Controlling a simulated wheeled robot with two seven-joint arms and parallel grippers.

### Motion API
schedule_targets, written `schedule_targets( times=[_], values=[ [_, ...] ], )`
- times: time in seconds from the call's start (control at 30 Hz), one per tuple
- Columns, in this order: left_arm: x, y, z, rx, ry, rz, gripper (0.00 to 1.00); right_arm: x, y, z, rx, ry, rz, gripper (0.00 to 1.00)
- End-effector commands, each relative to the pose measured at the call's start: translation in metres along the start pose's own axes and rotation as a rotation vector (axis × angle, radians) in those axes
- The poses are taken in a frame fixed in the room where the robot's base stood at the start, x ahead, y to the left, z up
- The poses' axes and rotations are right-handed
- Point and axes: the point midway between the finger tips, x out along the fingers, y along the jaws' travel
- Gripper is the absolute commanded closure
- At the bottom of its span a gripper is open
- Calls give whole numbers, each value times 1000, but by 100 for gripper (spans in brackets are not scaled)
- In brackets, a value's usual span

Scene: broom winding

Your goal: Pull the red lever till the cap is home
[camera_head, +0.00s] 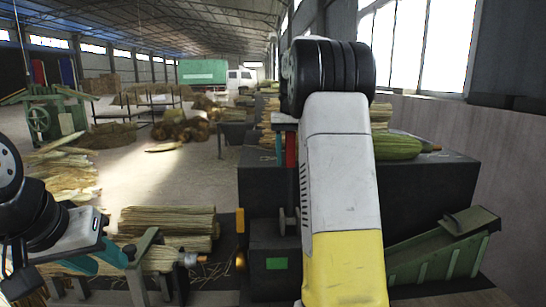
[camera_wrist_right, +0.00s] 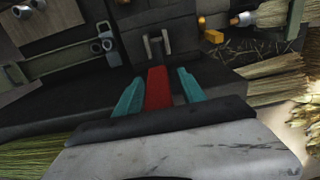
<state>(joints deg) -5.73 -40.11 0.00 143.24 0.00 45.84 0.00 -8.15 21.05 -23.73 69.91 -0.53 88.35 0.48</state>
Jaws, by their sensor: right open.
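The red lever (camera_wrist_right: 158,88) stands between the two teal fingers of my right gripper (camera_wrist_right: 160,82) in the right wrist view, with a gap on each side. That gripper is open around it. In the head view the red lever (camera_head: 291,150) shows as a narrow strip beside my right arm, which hides much of that area. A small metallic cap-like piece (camera_head: 190,260) sits at the end of a straw bundle (camera_head: 160,259); it also shows in the right wrist view (camera_wrist_right: 243,18). My left gripper (camera_head: 100,261) is beside the bundle's green holder; its grip is unclear.
A dark machine block (camera_head: 262,250) with a green patch is below the lever. An orange part (camera_head: 240,226) faces the cap-like piece. More straw (camera_head: 168,220) lies behind the held bundle. A green chute (camera_head: 440,250) stands at right. Open floor lies beyond.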

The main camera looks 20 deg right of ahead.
Motion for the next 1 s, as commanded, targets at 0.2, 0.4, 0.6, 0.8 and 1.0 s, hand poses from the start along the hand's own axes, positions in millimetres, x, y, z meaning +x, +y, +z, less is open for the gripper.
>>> schedule_targets(
  times=[0.2, 0.4, 0.6, 0.8, 1.0],
  values=[
    [0, 0, 0, 0, 0, 0, 64, 0, 0, 0, 0, 0, 0, 70],
    [0, 0, 0, 0, 0, 0, 64, 0, 0, 0, 0, 0, 0, 100],
    [0, 0, 0, 0, 0, 0, 64, 0, 0, 0, 0, 0, 0, 100],
    [0, 0, 0, 0, 0, 0, 64, 0, 0, 0, 0, 0, -1, 100],
    [0, 0, 0, 0, 0, 0, 64, 0, 0, 0, 0, 0, -1, 100]
  ],
)
